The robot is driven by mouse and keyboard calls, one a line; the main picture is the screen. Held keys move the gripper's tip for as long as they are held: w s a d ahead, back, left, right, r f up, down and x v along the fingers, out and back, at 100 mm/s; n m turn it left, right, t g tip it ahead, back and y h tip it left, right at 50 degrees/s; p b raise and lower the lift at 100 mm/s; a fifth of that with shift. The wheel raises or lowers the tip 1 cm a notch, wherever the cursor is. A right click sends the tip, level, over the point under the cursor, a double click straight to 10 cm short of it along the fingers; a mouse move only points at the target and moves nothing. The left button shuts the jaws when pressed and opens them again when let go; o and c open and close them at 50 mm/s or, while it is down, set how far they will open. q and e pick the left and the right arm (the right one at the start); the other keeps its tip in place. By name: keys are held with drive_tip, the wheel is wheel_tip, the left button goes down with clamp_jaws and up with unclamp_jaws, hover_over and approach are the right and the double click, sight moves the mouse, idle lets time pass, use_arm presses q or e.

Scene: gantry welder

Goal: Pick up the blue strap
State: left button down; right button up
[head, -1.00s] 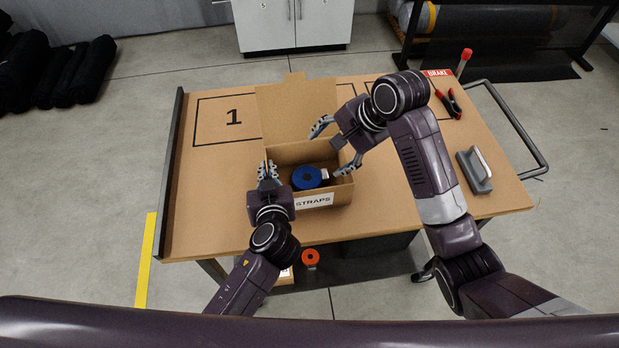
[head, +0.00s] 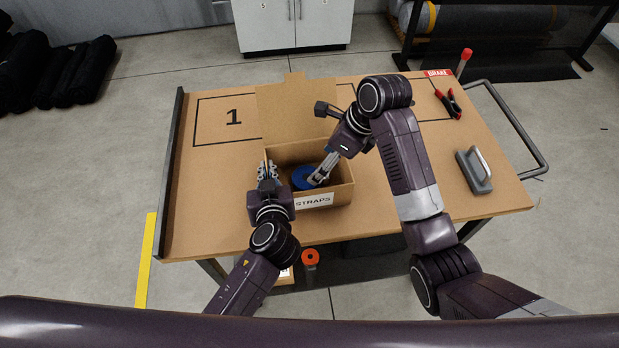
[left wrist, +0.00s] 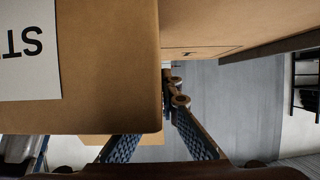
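The blue strap (head: 302,178) is a round blue roll inside the open cardboard box labelled STRAPS (head: 343,194). My right gripper (head: 319,178) reaches down into the box from the upper right. Its fingertips are at the strap's right side and cover part of it. Whether they grip it cannot be made out. My left gripper (head: 267,168) is at the box's left wall. In the left wrist view its fingers (left wrist: 163,118) converge on the edge of the box (left wrist: 108,70), one finger partly hidden behind the cardboard. The strap is not visible there.
The box stands on a wooden table (head: 215,215) with a raised dark left edge. Its back flap (head: 290,112) stands up. A grey block with a handle (head: 474,170) and a red-black clamp (head: 449,104) lie at right. An orange roll (head: 310,257) is below the table's front edge.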

sight(307, 177)
drive_tip(key=x, duration=0.3)
drive_tip(key=shift+a+f, duration=0.1)
drive_tip(key=shift+f, duration=0.05)
drive_tip(key=shift+a+x, duration=0.2)
drive_tip(key=shift+x, duration=1.15)
drive_tip(key=shift+a+x, duration=0.25)
drive_tip(key=shift+x, duration=1.05)
drive_tip(key=shift+w, duration=0.1)
drive_tip(key=shift+c, duration=0.5)
drive_tip(key=shift+r, duration=0.2)
drive_tip(key=c, duration=0.9)
use_arm(q)
drive_tip(key=c, duration=2.1)
unclamp_jaws()
use_arm(e)
wheel_tip(307, 177, up, 10)
drive_tip(key=shift+c, duration=0.2)
use_arm(q)
drive_tip(key=shift+s, duration=0.1)
